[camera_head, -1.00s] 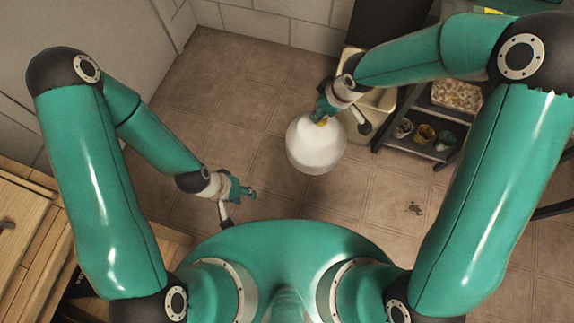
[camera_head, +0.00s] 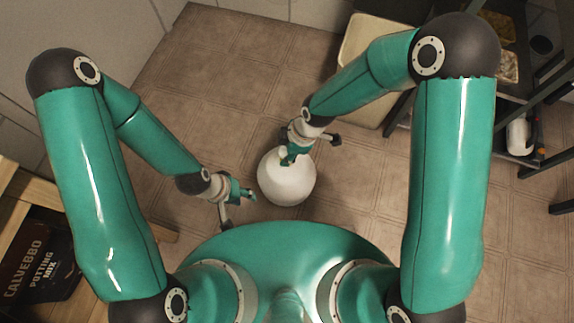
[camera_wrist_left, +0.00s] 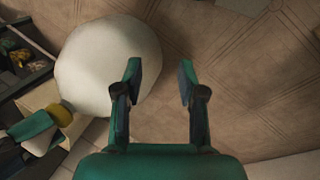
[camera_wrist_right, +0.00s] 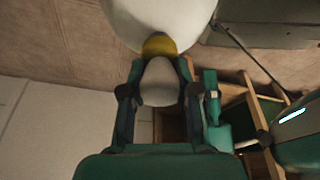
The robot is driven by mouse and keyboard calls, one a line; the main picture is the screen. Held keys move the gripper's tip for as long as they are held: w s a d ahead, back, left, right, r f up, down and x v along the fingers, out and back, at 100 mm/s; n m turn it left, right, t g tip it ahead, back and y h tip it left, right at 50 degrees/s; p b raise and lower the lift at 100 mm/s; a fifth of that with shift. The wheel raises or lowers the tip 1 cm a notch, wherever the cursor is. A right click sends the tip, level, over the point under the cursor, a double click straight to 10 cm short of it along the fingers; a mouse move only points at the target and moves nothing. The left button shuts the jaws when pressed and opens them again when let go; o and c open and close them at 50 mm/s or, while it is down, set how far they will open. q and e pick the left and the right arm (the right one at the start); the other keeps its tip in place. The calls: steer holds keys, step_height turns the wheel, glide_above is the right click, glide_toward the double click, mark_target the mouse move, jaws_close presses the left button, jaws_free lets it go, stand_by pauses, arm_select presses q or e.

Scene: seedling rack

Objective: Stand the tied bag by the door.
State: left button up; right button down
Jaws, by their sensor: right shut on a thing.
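The tied bag (camera_head: 287,181) is white and rounded, in front of my base in the head view. Its yellow tie (camera_wrist_right: 160,45) and gathered neck (camera_wrist_right: 160,82) show in the right wrist view. My right gripper (camera_head: 290,156) is shut on the neck, with a finger on each side. I cannot tell whether the bag's underside touches the floor. My left gripper (camera_head: 245,195) is open and empty, just left of the bag. In the left wrist view the bag (camera_wrist_left: 105,62) fills the upper left, partly behind one open finger. I cannot make out a door.
A cream bin (camera_head: 362,55) stands at the back, partly behind my right arm. A dark rack (camera_head: 510,105) with trays and a white bottle (camera_head: 517,135) is at the right. A potting mix sack (camera_head: 40,262) lies at a wooden unit at lower left. Tiled floor (camera_head: 215,85) is clear behind the bag.

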step_height(320, 180, down, 16)
steer(key=b, duration=0.8)
steer(key=shift+r, duration=0.25)
steer(key=shift+f+b, duration=1.8)
steer(key=shift+f, duration=0.75)
steer(key=c, duration=0.9)
jaws_free()
steer(key=shift+s, duration=0.1)
steer(key=shift+o, duration=0.2)
